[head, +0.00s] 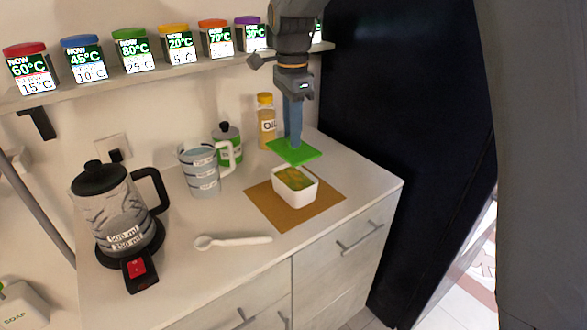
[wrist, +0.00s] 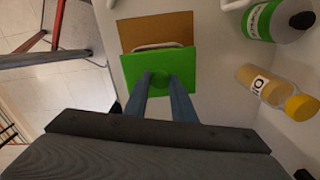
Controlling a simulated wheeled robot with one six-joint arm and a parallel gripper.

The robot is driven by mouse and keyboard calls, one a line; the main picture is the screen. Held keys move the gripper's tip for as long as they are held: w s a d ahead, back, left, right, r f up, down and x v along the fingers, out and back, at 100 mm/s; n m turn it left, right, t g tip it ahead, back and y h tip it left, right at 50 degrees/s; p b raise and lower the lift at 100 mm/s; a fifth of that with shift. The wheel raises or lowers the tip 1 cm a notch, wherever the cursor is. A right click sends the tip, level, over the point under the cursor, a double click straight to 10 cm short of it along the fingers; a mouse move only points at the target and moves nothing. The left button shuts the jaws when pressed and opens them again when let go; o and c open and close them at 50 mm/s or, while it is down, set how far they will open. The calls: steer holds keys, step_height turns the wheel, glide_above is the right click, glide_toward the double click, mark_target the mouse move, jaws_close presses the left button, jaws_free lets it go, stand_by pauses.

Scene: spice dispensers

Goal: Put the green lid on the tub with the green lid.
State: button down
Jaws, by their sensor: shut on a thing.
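The green lid (head: 294,151) is a flat square plate held level by my gripper (head: 295,135). My gripper points down and is shut on the lid's round knob, which shows between the fingers in the wrist view, where the lid (wrist: 140,68) fills the middle. The white tub (head: 296,190) stands on a brown mat (head: 262,203), with yellow and green contents in view. The lid is above and behind the tub, apart from it in the head view. In the wrist view the lid hides most of the tub; only a white rim (wrist: 158,45) shows past its edge.
An oil bottle (head: 266,122) and a green-labelled jar (head: 228,143) stand behind, left of the lid. A measuring jug (head: 200,170), a kettle (head: 112,215) and a white spoon (head: 232,241) are further left. Several spice dispensers line the shelf (head: 150,76). A dark panel (head: 410,110) rises at right.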

mark_target(293, 157)
steer(key=r+p, duration=0.1)
steer(key=r, duration=0.2)
steer(key=shift+s+d+p, duration=0.1)
steer(key=shift+s+p, duration=0.1)
steer(key=shift+p, duration=0.15)
step_height(293, 157, down, 10)
steer(key=shift+w+r+p, duration=0.1)
steer(key=shift+r+p, duration=0.15)
steer(key=shift+p, duration=0.85)
steer(key=shift+f, duration=0.55)
steer(key=c, duration=1.5)
jaws_free()
steer(key=shift+r, duration=0.1)
step_height(293, 157, up, 13)
steer(key=b, duration=0.3)
steer(key=s+d+f+n, duration=0.4)
steer(key=s+d+f, duration=0.1)
steer(key=s, duration=0.2)
steer(key=s+d+f+n, duration=0.5)
steer(key=s+d+f, duration=0.1)
steer(key=s, duration=0.2)
steer(key=s+d+f+n+t, duration=0.1)
steer(key=s+d+f+n, duration=0.4)
steer(key=s+d, duration=0.1)
steer(key=shift+s+f, duration=0.15)
steer(key=shift+s, duration=0.75)
